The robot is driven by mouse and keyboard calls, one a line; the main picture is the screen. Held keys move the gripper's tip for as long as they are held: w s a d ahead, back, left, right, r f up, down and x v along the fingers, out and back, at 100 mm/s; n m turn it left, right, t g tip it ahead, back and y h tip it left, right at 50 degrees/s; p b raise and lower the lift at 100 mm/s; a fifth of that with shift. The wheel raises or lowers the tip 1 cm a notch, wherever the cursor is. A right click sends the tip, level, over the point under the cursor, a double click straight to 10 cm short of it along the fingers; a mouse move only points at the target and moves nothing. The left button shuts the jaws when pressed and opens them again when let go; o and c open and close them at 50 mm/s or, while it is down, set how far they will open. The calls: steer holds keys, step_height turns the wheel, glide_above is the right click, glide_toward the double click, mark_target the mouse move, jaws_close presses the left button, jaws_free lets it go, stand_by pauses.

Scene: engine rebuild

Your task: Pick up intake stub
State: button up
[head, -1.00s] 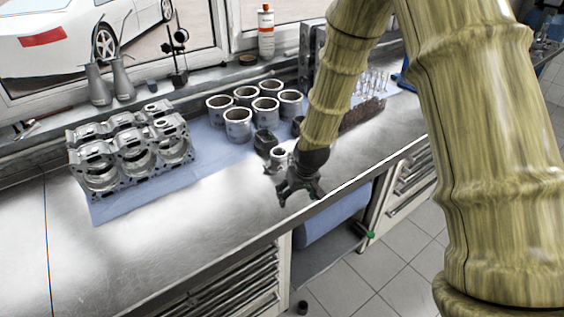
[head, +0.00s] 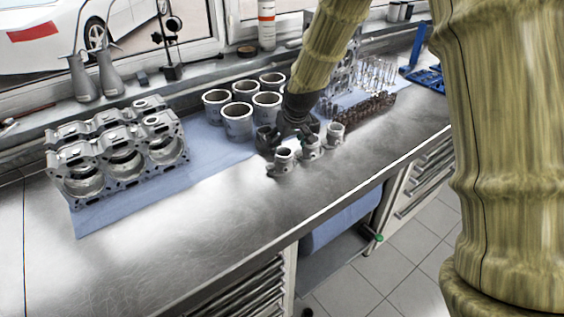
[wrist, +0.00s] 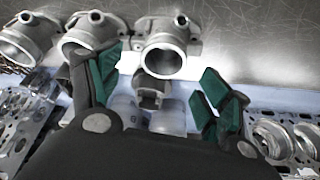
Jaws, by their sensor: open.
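Three grey metal intake stubs stand in a row on the steel bench in the head view: a near-left one (head: 283,161), a middle one (head: 309,148) and a far-right one (head: 335,134). My gripper (head: 289,142) is low over the near-left and middle stubs and partly covers them. In the wrist view, my open gripper (wrist: 161,64) has green-padded fingers spread to either side of the nearest stub (wrist: 166,58), whose round opening shows. The left finger overlaps the edge of the middle stub (wrist: 93,34). I cannot tell whether it touches it.
Engine case halves (head: 118,150) lie at the left. A dark camshaft row (head: 362,112) and valves (head: 375,74) are at the right. The bench front (head: 240,215) is bare.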

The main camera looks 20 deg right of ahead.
mark_target(284, 160)
steer(key=shift+s+p+x, duration=0.2)
steer(key=shift+p+x, duration=0.45)
steer(key=shift+x, duration=1.05)
steer(key=shift+s+p+x, duration=0.2)
steer(key=shift+p+x, duration=0.4)
steer(key=shift+x, duration=1.1)
steer(key=shift+a+f, duration=0.15)
steer(key=shift+s, duration=0.1)
steer(key=c, duration=1.3)
